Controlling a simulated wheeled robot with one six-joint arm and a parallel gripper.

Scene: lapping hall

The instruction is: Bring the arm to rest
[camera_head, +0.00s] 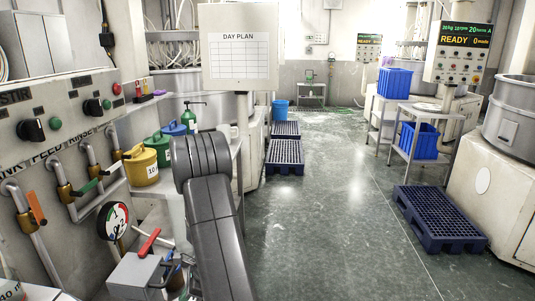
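My arm (220,240) shows as dark grey links rising from the bottom middle of the view. It ends in view at a ribbed, rounded joint (201,158) in front of the left-hand bench. My gripper is not visible, so I cannot tell what it holds. The joint overlaps part of the bench with the coloured pots in the picture; I cannot tell whether it touches anything.
Valves and a control panel (60,120) line the left. Blue pallets (285,156) lie mid-floor, and another blue pallet (440,218) lies right. The central floor (335,210) is clear.

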